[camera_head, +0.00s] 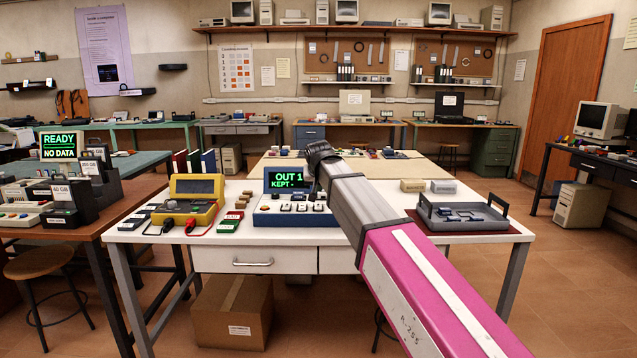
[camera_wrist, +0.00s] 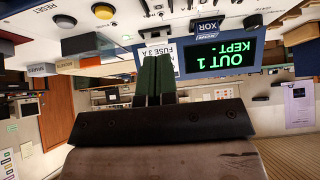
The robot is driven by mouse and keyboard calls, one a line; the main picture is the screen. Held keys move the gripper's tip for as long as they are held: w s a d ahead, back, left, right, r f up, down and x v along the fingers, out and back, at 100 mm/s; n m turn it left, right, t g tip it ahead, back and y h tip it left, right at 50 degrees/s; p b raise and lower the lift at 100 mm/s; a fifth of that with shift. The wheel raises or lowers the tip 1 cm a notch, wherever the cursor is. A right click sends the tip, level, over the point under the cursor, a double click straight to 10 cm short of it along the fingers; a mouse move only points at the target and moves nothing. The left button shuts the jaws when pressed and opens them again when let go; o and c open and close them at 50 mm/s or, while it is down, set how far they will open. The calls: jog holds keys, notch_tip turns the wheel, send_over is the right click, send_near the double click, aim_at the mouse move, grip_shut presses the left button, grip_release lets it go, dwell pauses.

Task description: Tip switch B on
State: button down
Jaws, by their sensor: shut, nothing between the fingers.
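The switch console (camera_head: 268,216) is a blue and white box near the middle of the white table. It has a few white switches (camera_head: 301,207) on its front and a screen (camera_head: 290,180) reading OUT 1, KEPT -. I cannot read which switch is B, or tell how it is tipped. My gripper (camera_wrist: 157,80) is shut and empty in the wrist view, its two dark green fingers together beside the screen (camera_wrist: 221,58). In the head view my arm reaches in from the right, its dark end by the screen's right side; the fingertips are hidden.
A yellow meter (camera_head: 195,199) with red and black leads stands left of the console. A grey tray (camera_head: 462,213) lies at the right of the table, behind it two small boxes (camera_head: 413,185). Bare white tabletop shows at the front edge.

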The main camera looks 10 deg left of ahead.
send_over(319, 208)
jog(key=f, duration=0.2)
jog(key=s+f, duration=0.1)
jog(key=f, duration=0.1)
jog(key=shift+s+f, duration=0.2)
jog(key=shift+f, duration=1.5)
jog(key=shift+s+d+f, duration=0.1)
jog(key=shift+s+f, duration=0.05)
jog(key=shift+f, duration=0.2)
jog(key=shift+r, duration=0.15)
jog(key=shift+r, duration=0.65)
